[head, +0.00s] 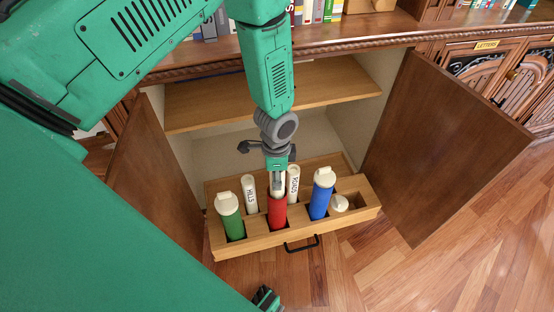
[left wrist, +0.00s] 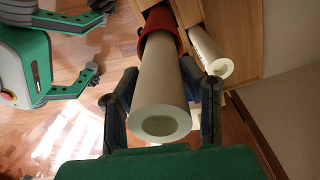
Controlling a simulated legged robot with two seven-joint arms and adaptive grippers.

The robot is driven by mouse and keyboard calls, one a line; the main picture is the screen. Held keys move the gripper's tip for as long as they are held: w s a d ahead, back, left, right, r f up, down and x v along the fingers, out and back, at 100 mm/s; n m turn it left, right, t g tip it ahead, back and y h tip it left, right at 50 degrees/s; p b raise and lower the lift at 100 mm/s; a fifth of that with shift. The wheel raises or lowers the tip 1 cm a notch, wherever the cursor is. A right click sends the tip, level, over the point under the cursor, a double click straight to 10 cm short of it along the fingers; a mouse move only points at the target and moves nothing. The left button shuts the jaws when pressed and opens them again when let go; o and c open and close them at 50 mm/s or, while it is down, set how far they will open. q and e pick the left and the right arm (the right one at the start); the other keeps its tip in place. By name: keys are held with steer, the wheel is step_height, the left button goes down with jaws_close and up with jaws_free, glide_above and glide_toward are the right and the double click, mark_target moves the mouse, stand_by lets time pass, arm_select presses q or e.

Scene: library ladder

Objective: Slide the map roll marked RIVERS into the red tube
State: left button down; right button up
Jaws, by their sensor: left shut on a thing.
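The red tube (head: 277,212) stands upright in a slot of the wooden drawer, between the green and blue tubes. My left gripper (head: 277,182) is directly above it, shut on a white paper roll. In the left wrist view the roll (left wrist: 160,85) lies between the fingers of my left gripper (left wrist: 160,72), its hollow near end facing the camera. Its far end goes into the mouth of the red tube (left wrist: 160,20). No RIVERS lettering is readable on it.
The drawer (head: 255,241) also holds a green capped tube (head: 230,217), a blue capped tube (head: 321,193), and rolls marked HILLS (head: 250,194) and ROADS (head: 293,184). A loose white cap (head: 339,203) sits at its right. Open cabinet doors flank it, and a shelf (head: 215,97) is behind.

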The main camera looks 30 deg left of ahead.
arm_select(q)
steer(key=c, duration=1)
jaws_free()
steer(key=shift+o, duration=0.2)
steer(key=shift+r, duration=0.15)
step_height(320, 180, up, 12)
steer(key=shift+f, duration=0.2)
